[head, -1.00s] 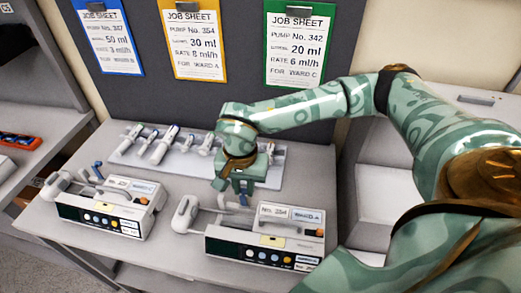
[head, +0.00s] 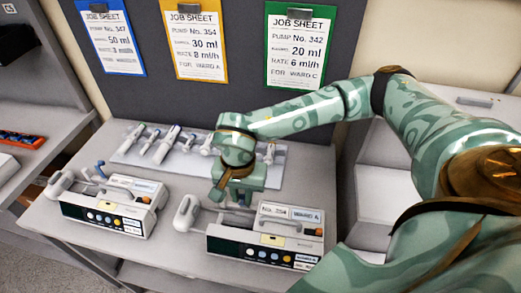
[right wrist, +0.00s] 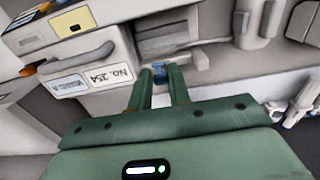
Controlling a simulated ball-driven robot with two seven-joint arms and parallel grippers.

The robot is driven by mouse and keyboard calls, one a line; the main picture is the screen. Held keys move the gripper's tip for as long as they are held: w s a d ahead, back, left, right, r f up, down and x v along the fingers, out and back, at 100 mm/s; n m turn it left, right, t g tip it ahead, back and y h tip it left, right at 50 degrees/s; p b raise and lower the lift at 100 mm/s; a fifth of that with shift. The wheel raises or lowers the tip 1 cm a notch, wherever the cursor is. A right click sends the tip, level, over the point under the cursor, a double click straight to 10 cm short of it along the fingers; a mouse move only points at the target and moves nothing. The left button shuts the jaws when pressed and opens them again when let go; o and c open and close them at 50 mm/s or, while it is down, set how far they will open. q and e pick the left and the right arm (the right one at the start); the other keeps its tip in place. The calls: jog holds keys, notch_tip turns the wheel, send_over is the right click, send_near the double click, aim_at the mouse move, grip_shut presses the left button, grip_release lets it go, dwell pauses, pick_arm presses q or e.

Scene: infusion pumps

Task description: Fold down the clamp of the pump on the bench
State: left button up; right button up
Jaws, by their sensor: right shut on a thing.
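The pump labelled No. 354 (head: 255,247) sits on the bench (head: 165,262), right of a second pump (head: 105,212). It also shows in the right wrist view (right wrist: 110,45). My right gripper (head: 235,203) is at the back of pump No. 354, pointing down. In the right wrist view its two fingers (right wrist: 161,73) are close together on the blue clamp (right wrist: 160,72), of which only a small part shows between the fingertips. In the head view the clamp is hidden by the gripper. My left gripper is not in view.
A pale tray (head: 122,153) with several syringes lies behind the pumps, close to my right gripper. A syringe carriage (head: 187,213) sticks out at the left of pump No. 354. Three job sheets (head: 197,45) hang on the back panel. Bare bench lies between the pumps.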

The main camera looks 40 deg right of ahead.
jog(key=shift+s+a, duration=0.15)
jog(key=shift+s+a+f, duration=0.3)
jog(key=shift+s+a, duration=0.15)
jog(key=shift+a, duration=0.05)
jog(key=o, duration=0.4)
notch_tip(320, 180, up, 7)
jog(key=p, duration=0.6)
